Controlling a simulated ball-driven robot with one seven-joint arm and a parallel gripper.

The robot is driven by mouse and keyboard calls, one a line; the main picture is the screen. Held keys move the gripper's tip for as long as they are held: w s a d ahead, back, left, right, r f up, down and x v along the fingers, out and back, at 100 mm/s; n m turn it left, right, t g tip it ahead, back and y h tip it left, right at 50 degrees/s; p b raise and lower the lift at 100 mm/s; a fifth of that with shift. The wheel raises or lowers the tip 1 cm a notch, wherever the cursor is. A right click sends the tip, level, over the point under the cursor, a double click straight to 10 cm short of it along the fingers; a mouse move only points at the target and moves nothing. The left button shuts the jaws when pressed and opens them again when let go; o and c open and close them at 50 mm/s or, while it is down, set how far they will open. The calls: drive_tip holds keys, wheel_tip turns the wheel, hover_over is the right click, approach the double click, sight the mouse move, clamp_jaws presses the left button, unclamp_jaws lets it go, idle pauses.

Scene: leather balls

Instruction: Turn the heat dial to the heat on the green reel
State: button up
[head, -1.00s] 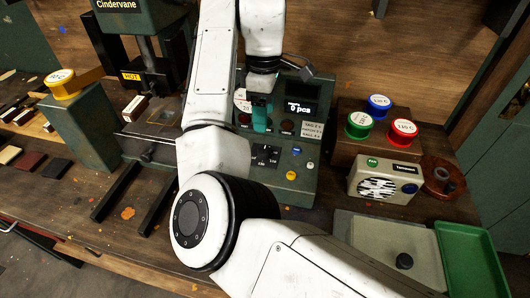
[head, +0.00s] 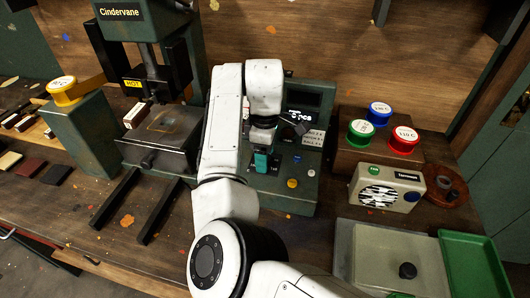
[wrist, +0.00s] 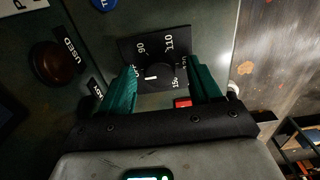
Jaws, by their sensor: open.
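The heat dial (wrist: 160,76) is a black knob on a black plate with white numbers; 90, 110 and 150 can be read in the wrist view. A white mark on the knob lies toward the left of that picture. My gripper (wrist: 164,78) is open, with one teal finger on each side of the dial; I cannot tell whether they touch it. In the head view my gripper (head: 262,160) is low at the green control box (head: 296,203) and hides the dial. The green reel (head: 360,132) sits on a brown block; its label is too small to read surely.
A blue reel (head: 379,112) and a red reel (head: 404,140) share the brown block (head: 352,158). A cream radio-like box (head: 386,188) stands in front. A hot press (head: 160,130) stands left of my arm. The box also has a brown USED knob (wrist: 55,62).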

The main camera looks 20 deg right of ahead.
drive_tip(key=c, duration=1)
drive_tip(key=shift+c, duration=0.2)
